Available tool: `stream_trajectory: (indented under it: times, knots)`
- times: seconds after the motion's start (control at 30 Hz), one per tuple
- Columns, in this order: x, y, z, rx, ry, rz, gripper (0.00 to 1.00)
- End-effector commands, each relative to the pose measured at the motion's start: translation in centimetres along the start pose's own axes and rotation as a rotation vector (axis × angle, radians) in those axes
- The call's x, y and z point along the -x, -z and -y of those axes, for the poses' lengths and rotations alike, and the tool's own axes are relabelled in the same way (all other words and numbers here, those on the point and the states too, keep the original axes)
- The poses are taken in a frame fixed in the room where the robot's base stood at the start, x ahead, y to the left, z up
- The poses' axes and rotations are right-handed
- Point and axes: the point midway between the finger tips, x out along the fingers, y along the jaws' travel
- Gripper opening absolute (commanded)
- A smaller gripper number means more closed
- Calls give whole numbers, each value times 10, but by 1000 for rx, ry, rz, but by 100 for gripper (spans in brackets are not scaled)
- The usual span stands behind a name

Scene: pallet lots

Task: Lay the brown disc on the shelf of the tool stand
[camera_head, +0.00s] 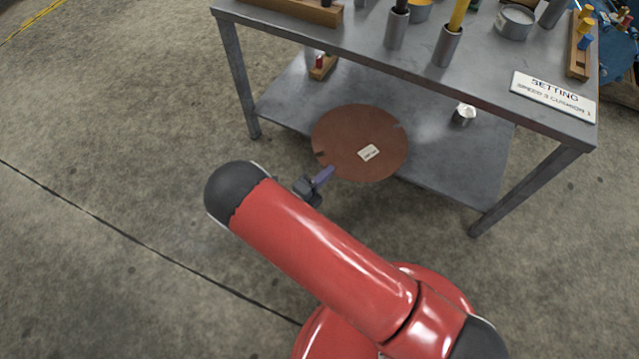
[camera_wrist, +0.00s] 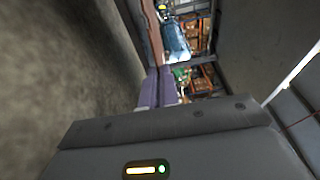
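The brown disc (camera_head: 345,130) is a large, thin, round plate with a small white label. In the head view it overlaps the front edge of the lower shelf (camera_head: 450,165) of the grey metal tool stand (camera_head: 340,38). I cannot tell whether it touches the shelf or is held just above it. My gripper (camera_head: 326,175) has purple fingers and meets the disc's near left rim. In the wrist view the fingers (camera_wrist: 156,88) are close together, with the disc edge-on (camera_wrist: 152,35) as a brown strip running out from them. They look shut on its rim.
A small wooden block with a red piece (camera_head: 322,67) stands on the shelf's back left, and a small metal cup (camera_head: 464,114) on its right. The stand's legs (camera_head: 240,80) flank the opening. Tools, cups and a sign (camera_head: 553,96) occupy the top. Shelf surface between shows bare.

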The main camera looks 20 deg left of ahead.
Motion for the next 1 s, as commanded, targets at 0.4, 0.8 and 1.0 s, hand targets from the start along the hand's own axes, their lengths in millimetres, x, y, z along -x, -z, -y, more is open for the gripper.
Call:
stream_trajectory:
  times: [0.4,0.8,1.0]
  knots:
    - [-49,-13,-5,0,1,-2,0]
    - [-69,-19,-19,1,0,1,0]
    - [-69,-19,-23,0,0,0,0]
